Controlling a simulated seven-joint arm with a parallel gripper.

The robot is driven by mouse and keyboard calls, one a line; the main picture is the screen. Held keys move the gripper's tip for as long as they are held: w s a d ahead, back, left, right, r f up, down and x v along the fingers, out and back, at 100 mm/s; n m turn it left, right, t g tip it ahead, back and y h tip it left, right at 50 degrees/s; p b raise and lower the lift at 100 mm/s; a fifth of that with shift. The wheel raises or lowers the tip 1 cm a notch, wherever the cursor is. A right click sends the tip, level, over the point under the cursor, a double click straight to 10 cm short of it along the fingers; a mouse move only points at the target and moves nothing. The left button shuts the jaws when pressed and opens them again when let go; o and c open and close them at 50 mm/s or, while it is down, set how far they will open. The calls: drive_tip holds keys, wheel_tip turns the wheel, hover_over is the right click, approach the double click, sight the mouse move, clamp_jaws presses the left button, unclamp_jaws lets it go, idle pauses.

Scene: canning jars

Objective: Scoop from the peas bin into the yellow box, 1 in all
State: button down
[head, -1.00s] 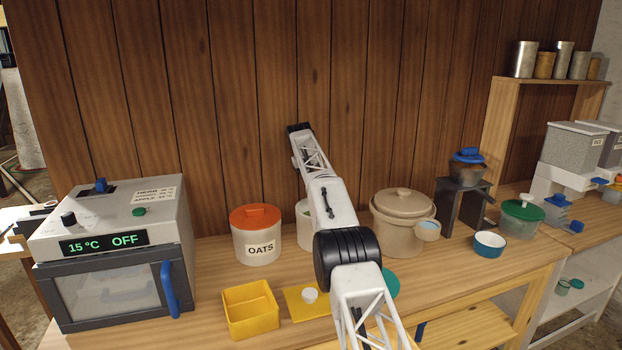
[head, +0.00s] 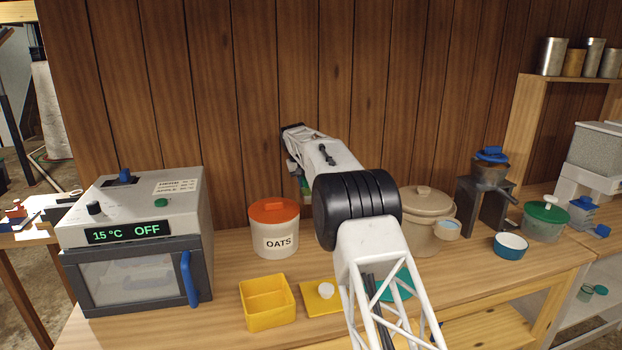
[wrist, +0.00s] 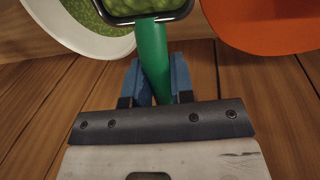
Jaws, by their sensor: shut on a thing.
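My gripper (wrist: 155,82) has blue fingers shut on the green handle of a scoop (wrist: 152,55). The scoop's dark-rimmed head is cut off at the top of the wrist view, and green peas show in it. The white peas bin (wrist: 97,46), open and with green peas inside, is at the upper left of the wrist view, partly behind the scoop head. In the head view my arm hides the bin and most of the gripper.
The oats crock (head: 276,242) with its orange lid stands between the oven (head: 135,235) and my arm. A yellow lid (head: 313,305) with a white knob lies right of the box. A beige crock (head: 420,232) and a blue bowl (head: 510,246) are to the right.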

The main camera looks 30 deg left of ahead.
drive_tip(key=s+d+f, duration=0.1)
drive_tip(key=s+f, duration=0.1)
drive_tip(key=s, duration=0.9)
drive_tip(key=s+d+f, duration=0.2)
drive_tip(key=s+f, duration=0.1)
drive_tip(key=s, duration=0.9)
drive_tip(key=s+d+f, duration=0.2)
drive_tip(key=s+f, duration=0.1)
drive_tip(key=s, duration=0.8)
drive_tip(key=shift+s+n, duration=0.3)
drive_tip(key=shift+n, duration=0.1)
drive_tip(key=shift+w+d+f+y, duration=0.15)
drive_tip(key=shift+d+y, duration=0.05)
drive_tip(key=shift+y, duration=0.1)
drive_tip(key=shift+w+d+f+g+y, duration=0.3)
drive_tip(key=shift+w+d+g+y, duration=0.15)
drive_tip(key=shift+g+y, duration=1.1)
drive_tip(key=shift+w+d+f+g+y, duration=0.35)
drive_tip(key=shift+d+g+y, duration=0.05)
drive_tip(key=shift+g+y, duration=1.15)
drive_tip(key=shift+w+d+f+g+y, duration=0.3)
drive_tip(key=shift+w+d+g+y, duration=0.15)
drive_tip(key=shift+g+y, duration=1.05)
drive_tip(key=shift+y, duration=0.3)
drive_tip(key=shift+r, duration=0.1)
